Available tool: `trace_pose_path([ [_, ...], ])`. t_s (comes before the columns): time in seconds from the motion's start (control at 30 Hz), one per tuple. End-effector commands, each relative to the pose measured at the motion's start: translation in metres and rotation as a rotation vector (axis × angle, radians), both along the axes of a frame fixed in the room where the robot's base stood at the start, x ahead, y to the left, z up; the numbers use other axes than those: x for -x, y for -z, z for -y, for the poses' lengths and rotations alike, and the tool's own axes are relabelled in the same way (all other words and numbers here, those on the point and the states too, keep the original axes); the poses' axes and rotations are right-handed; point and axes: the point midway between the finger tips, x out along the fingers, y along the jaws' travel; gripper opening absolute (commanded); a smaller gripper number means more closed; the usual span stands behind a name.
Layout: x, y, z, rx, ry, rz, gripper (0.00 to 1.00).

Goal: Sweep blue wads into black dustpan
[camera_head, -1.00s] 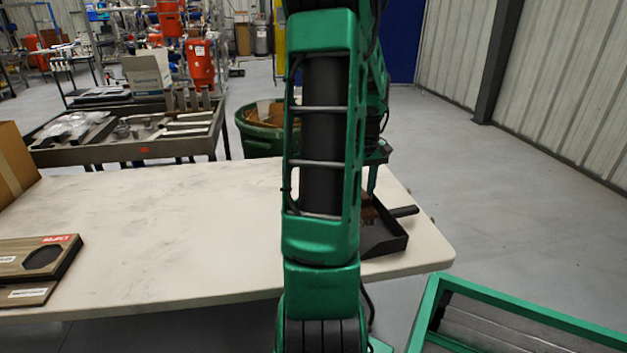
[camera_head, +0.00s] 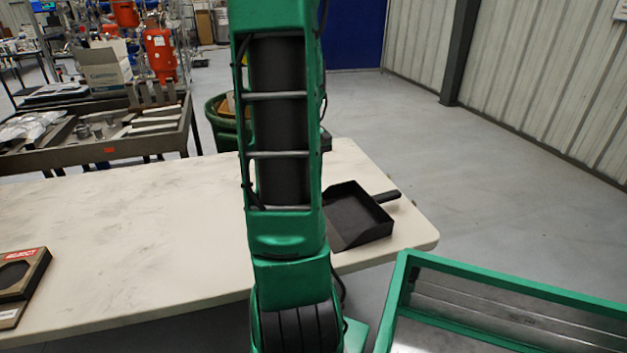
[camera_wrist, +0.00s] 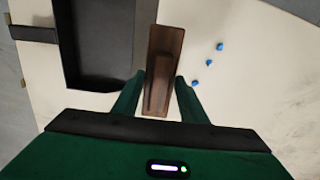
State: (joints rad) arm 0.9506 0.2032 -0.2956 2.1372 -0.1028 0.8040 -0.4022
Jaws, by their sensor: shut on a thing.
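The black dustpan (camera_head: 355,217) lies on the right end of the table with its handle pointing right. It also shows at the upper left of the wrist view (camera_wrist: 100,78). My gripper (camera_wrist: 155,88) is shut on a brown wooden brush (camera_wrist: 165,50), held between its two green fingers. Several small blue wads (camera_wrist: 209,62) lie on the pale tabletop just right of the brush, on the side away from the dustpan. In the head view my arm hides the gripper, the brush and the wads.
The white table (camera_head: 120,240) is mostly bare, with a wooden box (camera_head: 22,285) at its left end. A green-framed bin (camera_head: 500,310) stands at the front right. A green barrel (camera_head: 220,125) and a metal tool cart (camera_head: 95,140) stand behind the table.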

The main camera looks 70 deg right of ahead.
Motion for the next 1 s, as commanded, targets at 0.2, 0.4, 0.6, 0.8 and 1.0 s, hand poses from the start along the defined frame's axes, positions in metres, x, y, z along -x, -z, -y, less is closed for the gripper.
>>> trace_pose_path([
  [0.2, -0.019, 0.000, -0.020, -0.001, -0.004, 0.001, 0.21],
  [0.4, -0.035, 0.000, -0.037, 0.000, -0.004, 0.000, 0.21],
  [0.6, -0.051, 0.000, -0.054, 0.001, -0.004, 0.001, 0.21],
  [0.8, -0.068, 0.000, -0.071, 0.001, -0.002, 0.001, 0.21],
  [1.0, -0.085, 0.000, -0.088, -0.001, -0.004, 0.001, 0.21],
])
